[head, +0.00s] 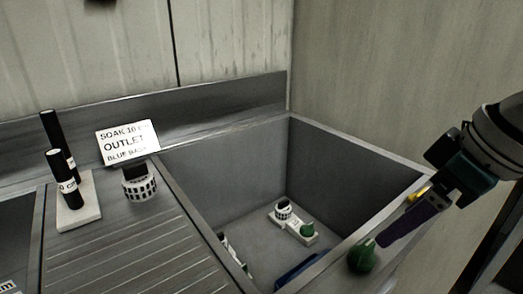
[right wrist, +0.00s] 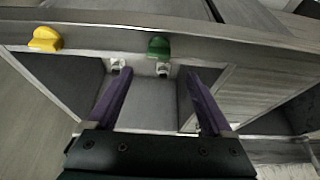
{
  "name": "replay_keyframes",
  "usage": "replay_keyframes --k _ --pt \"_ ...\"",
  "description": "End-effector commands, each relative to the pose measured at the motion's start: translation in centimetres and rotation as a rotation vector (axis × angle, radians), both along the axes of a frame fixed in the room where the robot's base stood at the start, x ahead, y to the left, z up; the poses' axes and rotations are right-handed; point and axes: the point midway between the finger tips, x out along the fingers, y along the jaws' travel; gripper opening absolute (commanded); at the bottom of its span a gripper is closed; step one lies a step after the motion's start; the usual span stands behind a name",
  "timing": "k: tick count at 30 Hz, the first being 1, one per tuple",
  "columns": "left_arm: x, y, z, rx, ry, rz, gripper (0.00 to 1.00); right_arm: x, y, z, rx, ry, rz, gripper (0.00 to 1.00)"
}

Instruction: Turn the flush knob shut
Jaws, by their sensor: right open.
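A green knob (head: 361,257) sits on the rim of the metal sink, near the front right. It also shows in the right wrist view (right wrist: 158,47), ahead of and between my fingertips. A yellow knob (right wrist: 44,39) sits on the same rim to the left in that view; in the head view only a bit of yellow (head: 416,194) shows beside my gripper. No label tells which knob is the flush one. My right gripper (head: 388,237) is open, its purple fingers pointing at the green knob, with nothing between them. My left gripper is out of view.
The deep sink basin (head: 340,165) holds a white block with a small green part (head: 307,230) and a blue item (head: 297,271). On the ribbed drainboard (head: 130,245) stand a round slotted holder (head: 139,184), black cylinders on a white base (head: 78,215) and an OUTLET sign (head: 127,142).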

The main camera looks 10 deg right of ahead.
Motion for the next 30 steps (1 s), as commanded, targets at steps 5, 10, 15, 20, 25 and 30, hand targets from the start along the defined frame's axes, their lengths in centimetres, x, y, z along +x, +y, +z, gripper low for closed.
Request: replay_keyframes --k 5,10,15,20,25,30 --pt "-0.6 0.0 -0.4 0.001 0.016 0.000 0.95 0.7 -0.4 -0.6 0.004 0.001 -0.015 0.85" --pt "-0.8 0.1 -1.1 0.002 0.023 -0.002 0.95 1.8 0.2 -3.6 0.005 0.002 -0.014 0.85" --pt "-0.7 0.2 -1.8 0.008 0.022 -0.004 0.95 2.9 0.6 -6.5 0.003 0.000 -0.012 0.85" --pt "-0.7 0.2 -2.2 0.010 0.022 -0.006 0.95 3.6 0.9 -8.1 0.002 0.000 -0.011 0.85" --pt "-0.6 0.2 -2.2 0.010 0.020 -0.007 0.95 3.8 0.9 -8.6 0.000 -0.001 -0.010 0.85" --pt "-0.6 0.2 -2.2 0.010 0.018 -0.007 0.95 3.8 0.9 -8.6 0.000 -0.001 -0.010 0.85"
